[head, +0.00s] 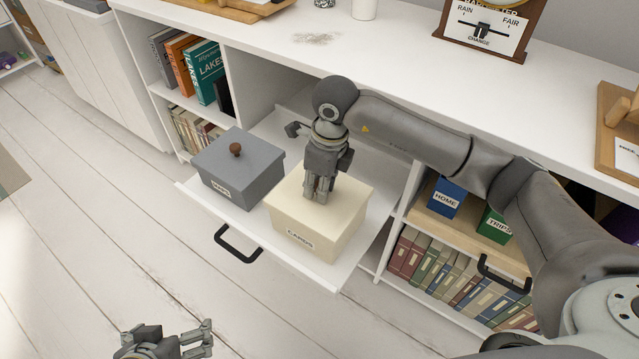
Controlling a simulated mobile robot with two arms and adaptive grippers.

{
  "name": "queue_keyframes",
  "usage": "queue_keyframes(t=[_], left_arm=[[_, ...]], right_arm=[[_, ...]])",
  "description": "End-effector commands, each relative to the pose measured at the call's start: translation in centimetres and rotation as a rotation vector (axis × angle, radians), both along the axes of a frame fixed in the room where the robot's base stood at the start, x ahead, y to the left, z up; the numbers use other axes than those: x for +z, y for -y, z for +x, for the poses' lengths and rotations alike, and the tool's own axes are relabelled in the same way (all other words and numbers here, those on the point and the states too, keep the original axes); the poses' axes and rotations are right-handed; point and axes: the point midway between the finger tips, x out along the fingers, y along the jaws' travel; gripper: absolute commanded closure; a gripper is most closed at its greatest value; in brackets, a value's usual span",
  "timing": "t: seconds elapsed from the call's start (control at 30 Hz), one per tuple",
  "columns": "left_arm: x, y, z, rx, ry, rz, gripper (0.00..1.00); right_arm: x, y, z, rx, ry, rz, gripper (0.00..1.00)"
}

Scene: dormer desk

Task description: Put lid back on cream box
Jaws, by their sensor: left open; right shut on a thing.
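The cream box (330,243), labelled CARDS, stands in the pulled-out drawer (262,238). Its cream lid (347,193) lies over the top of the box, roughly lined up with it. Whether it is fully seated I cannot tell. My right gripper (318,196) comes down from above onto the middle of the lid and is shut on it. The fingers hide the part they grip, probably a knob. My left gripper (205,338) is open and empty over the floor at the bottom of the head view, apart from the drawer.
A grey box (238,170) with a brown knob stands left of the cream box in the drawer. The drawer has a black handle (236,246). Right of it are a blue box (447,197), a green box (494,224) and several books. The floor in front is clear.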

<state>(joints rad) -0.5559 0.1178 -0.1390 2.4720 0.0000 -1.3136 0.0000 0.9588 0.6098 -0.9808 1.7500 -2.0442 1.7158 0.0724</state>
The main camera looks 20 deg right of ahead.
Motion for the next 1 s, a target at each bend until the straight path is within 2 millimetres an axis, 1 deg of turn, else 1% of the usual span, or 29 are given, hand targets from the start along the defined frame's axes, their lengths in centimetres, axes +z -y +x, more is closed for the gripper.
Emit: queue_keyframes(t=[0.13,0.6,1.0], left_arm=[[0.13,0.09,0.26,-0.001,0.012,-0.003,0.0],[0.06,0.13,0.24,-0.002,0.011,-0.003,0.0],[0.42,0.32,0.99,-0.004,0.05,-0.011,0.0]], right_arm=[[0.02,0.0,0.0,0.0,0.0,0.0,1.0],[-0.03,0.0,0.01,0.0,0.0,0.0,1.0],[-0.23,0.01,0.01,0.0,0.0,0.0,1.0]])
